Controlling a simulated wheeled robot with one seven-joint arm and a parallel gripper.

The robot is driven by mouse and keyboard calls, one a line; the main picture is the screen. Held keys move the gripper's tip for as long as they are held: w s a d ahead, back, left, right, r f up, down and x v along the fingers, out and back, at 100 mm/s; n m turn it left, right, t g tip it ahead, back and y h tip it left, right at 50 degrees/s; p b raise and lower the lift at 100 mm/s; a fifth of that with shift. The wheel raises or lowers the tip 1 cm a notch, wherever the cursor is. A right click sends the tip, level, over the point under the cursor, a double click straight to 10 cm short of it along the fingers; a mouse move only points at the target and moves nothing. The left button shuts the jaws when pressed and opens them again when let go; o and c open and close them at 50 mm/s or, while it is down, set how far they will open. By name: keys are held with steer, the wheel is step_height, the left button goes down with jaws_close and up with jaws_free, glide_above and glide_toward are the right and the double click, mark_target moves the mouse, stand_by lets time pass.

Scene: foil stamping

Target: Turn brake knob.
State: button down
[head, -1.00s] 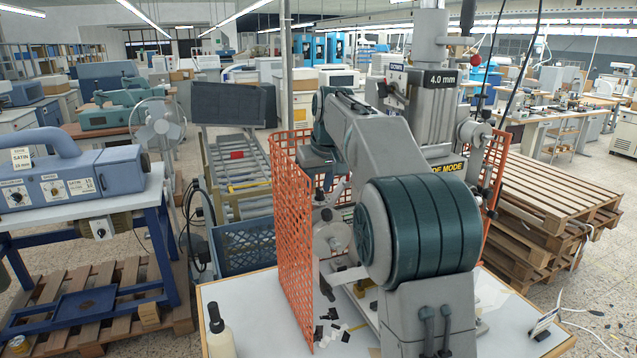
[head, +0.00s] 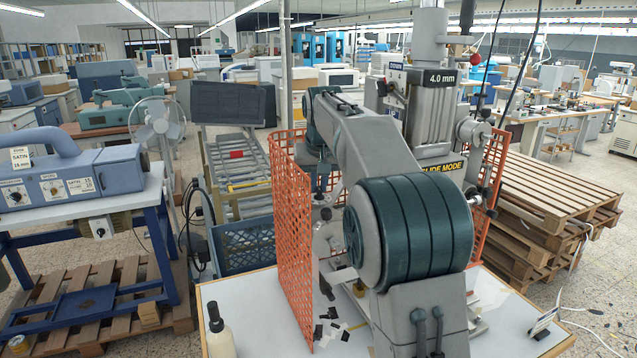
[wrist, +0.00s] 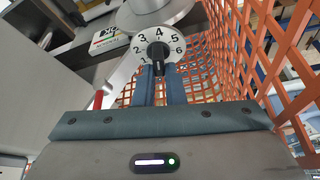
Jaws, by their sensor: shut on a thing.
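The brake knob (wrist: 158,51) is black and sits at the centre of a round white dial (wrist: 145,50) numbered 1 to 6 in the wrist view. Its upper end points about toward the 4. My gripper (wrist: 159,68) comes from below, its two blue fingers close together and shut on the knob's lower part, with the tips partly hiding it. In the head view my arm blocks the gripper, the knob and the dial. The stamping machine (head: 437,120) stands behind my arm, with a "4.0 mm" label on its column.
An orange mesh guard (head: 293,240) stands left of my arm and comes close to the dial's right side in the wrist view. A bottle (head: 219,335) stands at the front left of the white table (head: 265,330). Small dark and white scraps lie beside the guard.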

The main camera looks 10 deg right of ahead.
steer(key=c, duration=1.5)
jaws_free()
steer(key=shift+r, duration=0.1)
steer(key=v, duration=1.3)
steer(key=shift+s+r, duration=0.25)
steer(key=shift+r, duration=0.1)
